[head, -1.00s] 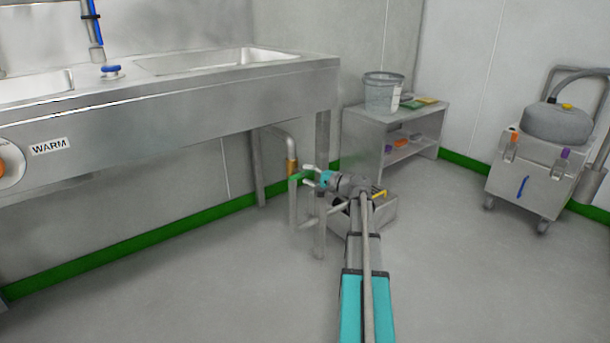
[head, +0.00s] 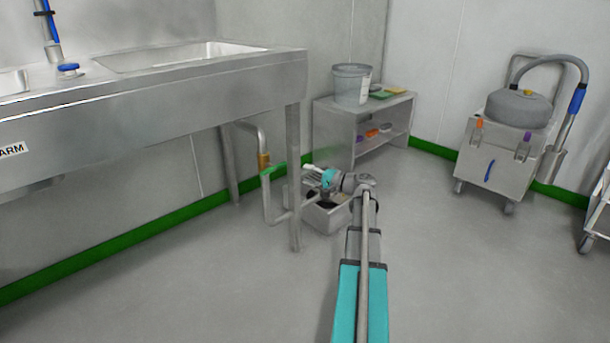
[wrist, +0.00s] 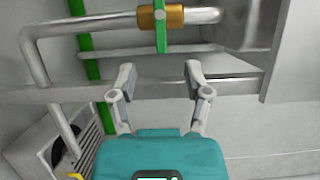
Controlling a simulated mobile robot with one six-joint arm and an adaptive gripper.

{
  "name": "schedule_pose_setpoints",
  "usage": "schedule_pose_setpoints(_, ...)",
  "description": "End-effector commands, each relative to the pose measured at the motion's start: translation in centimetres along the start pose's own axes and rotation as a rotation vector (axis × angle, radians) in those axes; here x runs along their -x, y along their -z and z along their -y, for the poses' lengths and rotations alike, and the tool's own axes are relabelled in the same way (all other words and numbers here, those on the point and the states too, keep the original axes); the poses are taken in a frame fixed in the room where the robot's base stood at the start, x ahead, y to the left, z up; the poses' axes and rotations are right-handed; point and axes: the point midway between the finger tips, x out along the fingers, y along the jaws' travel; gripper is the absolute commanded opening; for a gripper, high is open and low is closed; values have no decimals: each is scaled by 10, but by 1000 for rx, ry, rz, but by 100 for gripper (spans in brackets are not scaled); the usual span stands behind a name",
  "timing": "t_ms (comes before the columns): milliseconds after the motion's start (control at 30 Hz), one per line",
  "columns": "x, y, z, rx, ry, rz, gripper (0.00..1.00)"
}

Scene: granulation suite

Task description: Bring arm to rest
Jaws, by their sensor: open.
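My gripper (head: 308,175) is at the end of my outstretched arm, low over the floor near the sink's front leg. In the wrist view my gripper (wrist: 157,78) shows two grey fingers spread apart with nothing between them. Beyond the fingers in that view are a grey pipe with a brass-coloured fitting (wrist: 174,16) and a green lever handle (wrist: 161,38). In the head view the green handle (head: 273,170) sits just left of my gripper, apart from it. A grey box-shaped unit (head: 326,216) stands on the floor under my gripper.
A steel sink bench (head: 200,100) fills the left side. A wheeled vacuum unit (head: 495,160) stands at the right, with a cart (head: 600,215) at the edge. The floor (head: 450,270) at the front right is clear.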

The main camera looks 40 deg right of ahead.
Motion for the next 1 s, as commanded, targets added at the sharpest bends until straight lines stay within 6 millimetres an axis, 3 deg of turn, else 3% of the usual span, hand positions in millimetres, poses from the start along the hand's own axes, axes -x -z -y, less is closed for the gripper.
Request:
schedule_pose_setpoints(667, -7, -7, 1, 4, -16, 14, 63)
schedule_pose_setpoints(867, -36, -39, -1, 25, -93, 75, 63)
schedule_pose_setpoints(1000, -65, -77, -4, 54, -186, 148, 63)
